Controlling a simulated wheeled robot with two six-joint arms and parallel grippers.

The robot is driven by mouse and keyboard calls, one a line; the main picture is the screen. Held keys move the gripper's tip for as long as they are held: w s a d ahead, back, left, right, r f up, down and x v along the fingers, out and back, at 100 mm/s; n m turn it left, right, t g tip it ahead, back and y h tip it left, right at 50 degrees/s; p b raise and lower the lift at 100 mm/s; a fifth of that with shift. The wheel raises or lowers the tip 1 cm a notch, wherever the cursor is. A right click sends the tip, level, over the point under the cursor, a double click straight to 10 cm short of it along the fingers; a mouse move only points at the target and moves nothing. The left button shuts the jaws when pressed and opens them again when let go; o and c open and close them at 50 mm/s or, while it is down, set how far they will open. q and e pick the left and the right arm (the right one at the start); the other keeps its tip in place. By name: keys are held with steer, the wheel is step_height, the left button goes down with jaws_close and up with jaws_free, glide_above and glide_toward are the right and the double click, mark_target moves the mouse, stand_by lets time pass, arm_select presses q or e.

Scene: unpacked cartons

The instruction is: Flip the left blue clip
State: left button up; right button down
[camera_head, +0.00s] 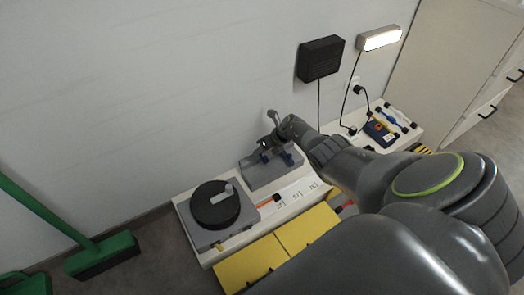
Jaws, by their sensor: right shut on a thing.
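A grey block (262,178) on the white workbench carries two blue clips. The left blue clip (264,158) is at the block's left part, and the right blue clip (287,159) is beside it. My right gripper (265,145) reaches in from the right over the block. It is shut at the left blue clip; the contact is small and partly hidden by the gripper. My left gripper is out of view.
A grey unit with a round black disc (212,212) stands left of the block. Yellow drawer fronts (250,268) are below. A dark blue device (379,131) lies at the right end. A green broom (105,252) leans at far left.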

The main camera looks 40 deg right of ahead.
stand_by(0.4)
steer(key=c, duration=1.3)
jaws_free()
steer(key=shift+r, duration=0.1)
